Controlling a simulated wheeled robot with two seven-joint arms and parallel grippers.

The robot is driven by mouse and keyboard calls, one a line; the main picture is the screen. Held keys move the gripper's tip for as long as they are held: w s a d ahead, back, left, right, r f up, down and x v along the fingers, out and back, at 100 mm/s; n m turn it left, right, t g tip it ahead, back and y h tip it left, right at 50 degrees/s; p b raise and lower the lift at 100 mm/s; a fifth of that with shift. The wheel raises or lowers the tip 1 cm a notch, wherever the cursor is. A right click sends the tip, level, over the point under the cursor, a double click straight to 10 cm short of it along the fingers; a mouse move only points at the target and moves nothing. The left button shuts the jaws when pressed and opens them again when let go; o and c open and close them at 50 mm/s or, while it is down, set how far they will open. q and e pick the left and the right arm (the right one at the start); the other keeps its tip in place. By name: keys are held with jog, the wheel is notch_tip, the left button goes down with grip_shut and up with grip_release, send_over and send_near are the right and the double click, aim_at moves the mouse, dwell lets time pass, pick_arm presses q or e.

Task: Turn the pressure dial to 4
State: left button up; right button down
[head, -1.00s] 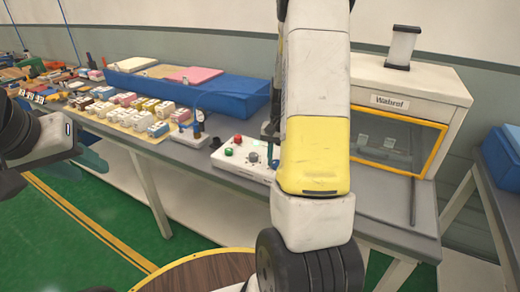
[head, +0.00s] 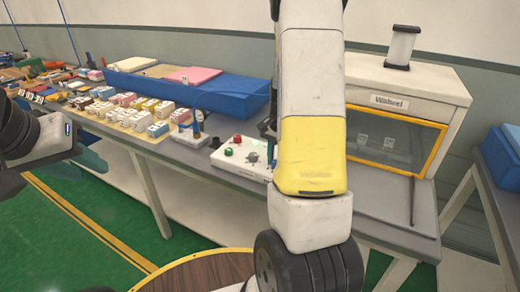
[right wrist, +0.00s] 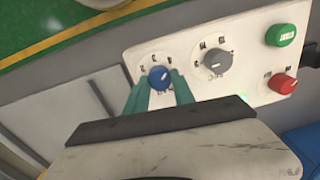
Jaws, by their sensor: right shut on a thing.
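The white control box (head: 228,161) stands on the grey bench left of my right arm. In the right wrist view its panel (right wrist: 190,52) carries a blue dial (right wrist: 160,76) and a grey dial (right wrist: 216,60), each with printed marks around it. The marks are too small to read, and I cannot tell which dial is for pressure. My right gripper (right wrist: 161,84) is shut on the blue dial with its teal fingers on either side. My right arm hides the blue dial in the head view. My left gripper (head: 88,162) hangs at the far left, away from the box; its jaw state is unclear.
Green (right wrist: 280,35) and red (right wrist: 283,83) buttons sit beside the grey dial. A white machine (head: 420,85) with a yellow-framed window stands right of my arm. Several small boxes (head: 130,110) and a blue tray (head: 230,97) lie left along the bench. A dark rod lies at the bench's right.

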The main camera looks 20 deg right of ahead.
jog(key=shift+w, duration=0.1)
jog(key=c, duration=1.1)
grip_release()
jog(key=shift+o, duration=0.2)
jog(key=shift+s+d+r, duration=0.1)
jog(key=shift+r, duration=1.85)
jog(key=shift+s+r, duration=0.1)
jog(key=shift+r, duration=1.85)
jog(key=shift+r, duration=0.15)
jog(key=s+a+r+n+t+y, duration=0.2)
jog(key=s+a+r+n+t, duration=0.3)
jog(key=s+a+r+n, duration=0.6)
jog(key=s+a+r, duration=0.4)
jog(key=s+a, duration=0.2)
jog(key=shift+s+a+r+t, duration=0.3)
jog(key=shift+s+t, duration=0.1)
